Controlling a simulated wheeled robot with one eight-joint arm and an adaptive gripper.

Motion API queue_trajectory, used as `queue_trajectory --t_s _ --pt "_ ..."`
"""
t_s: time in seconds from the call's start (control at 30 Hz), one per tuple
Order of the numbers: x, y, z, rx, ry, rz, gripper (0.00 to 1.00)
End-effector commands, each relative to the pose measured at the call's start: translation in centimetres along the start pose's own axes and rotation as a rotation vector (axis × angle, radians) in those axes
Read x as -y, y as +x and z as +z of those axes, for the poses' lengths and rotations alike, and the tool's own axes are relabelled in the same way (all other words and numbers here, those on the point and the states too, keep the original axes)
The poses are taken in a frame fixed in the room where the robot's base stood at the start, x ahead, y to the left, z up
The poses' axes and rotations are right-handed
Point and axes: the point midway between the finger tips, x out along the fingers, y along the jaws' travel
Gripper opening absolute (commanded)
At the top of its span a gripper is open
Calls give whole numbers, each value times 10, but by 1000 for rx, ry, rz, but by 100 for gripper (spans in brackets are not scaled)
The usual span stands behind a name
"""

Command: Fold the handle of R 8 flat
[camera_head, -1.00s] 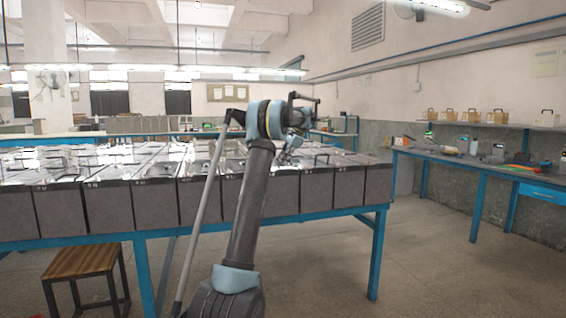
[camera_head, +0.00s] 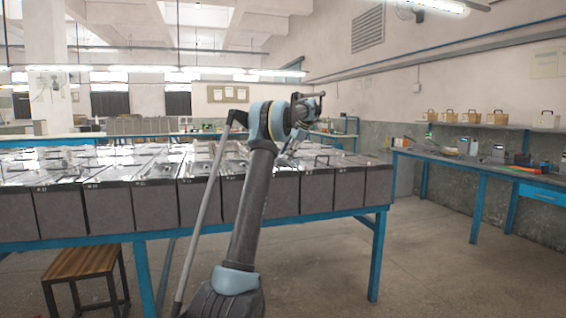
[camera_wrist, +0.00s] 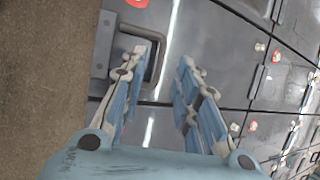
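In the wrist view a dark grey U-shaped handle (camera_wrist: 157,72) stands out from the edge of a grey battery top (camera_wrist: 176,85). My gripper (camera_wrist: 164,58) is open and empty, its two blue-grey fingers spread. The left fingertip overlaps the handle's near side in the picture; I cannot tell if it touches. The right finger is apart from the handle, over the battery top. In the head view my gripper (camera_head: 290,150) is over the right part of the battery row, partly hidden by my arm. I cannot read which battery is R 8.
Dark grey batteries (camera_head: 108,210) stand packed side by side on a blue-framed table (camera_head: 374,262). A wooden stool (camera_head: 80,264) stands in front at left. A blue workbench (camera_head: 475,172) with tools runs along the right wall. The floor between is clear.

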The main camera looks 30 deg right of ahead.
Motion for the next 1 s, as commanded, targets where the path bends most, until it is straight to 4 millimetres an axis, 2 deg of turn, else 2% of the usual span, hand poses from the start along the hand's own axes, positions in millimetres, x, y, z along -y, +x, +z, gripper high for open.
queue_trajectory --t_s 0.2,0.4,0.6,1.0 --pt "-1 -42 0 0 2 1 29" --pt "0 -66 0 1 0 2 29" --pt "-1 -74 0 1 0 2 29" --pt "-1 -74 0 1 0 2 29"
